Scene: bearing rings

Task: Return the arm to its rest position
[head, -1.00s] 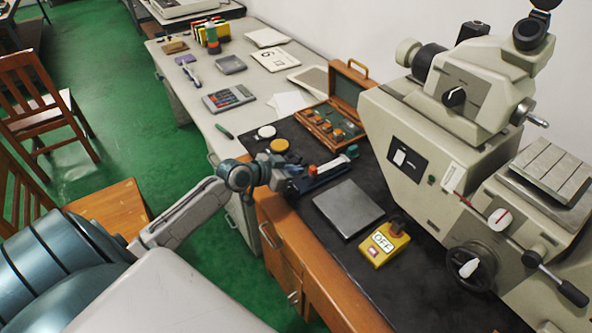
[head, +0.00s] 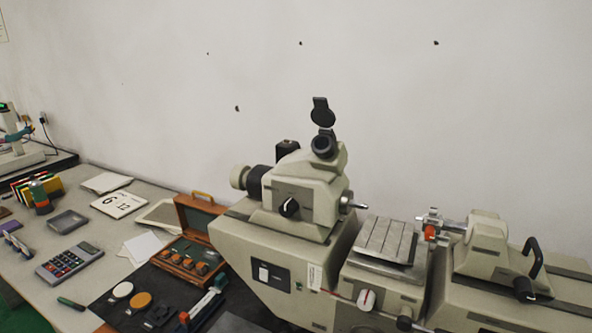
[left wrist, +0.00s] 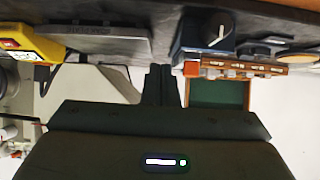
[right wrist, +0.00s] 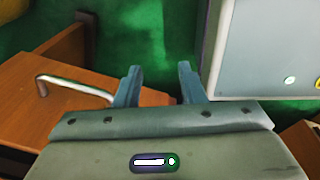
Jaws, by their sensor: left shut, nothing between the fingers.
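My left gripper (left wrist: 160,85) shows in the left wrist view with its two dark fingers together and nothing between them. Beyond the fingers lie the dark mat, a yellow box (left wrist: 25,45), a grey plate (left wrist: 105,43) and a wooden case (left wrist: 230,68). That view looks upside down. My right gripper (right wrist: 161,84) shows in the right wrist view, its blue-grey fingers apart and empty. It is over a wooden surface (right wrist: 60,100) with a metal handle, above green floor. Neither gripper is in the head view.
A large beige measuring machine (head: 270,240) fills the right of the bench. The open wooden case (head: 185,262) stands left of it. A calculator (head: 70,261), a green pen (head: 71,304) and a calendar card (head: 119,204) lie on the grey desk.

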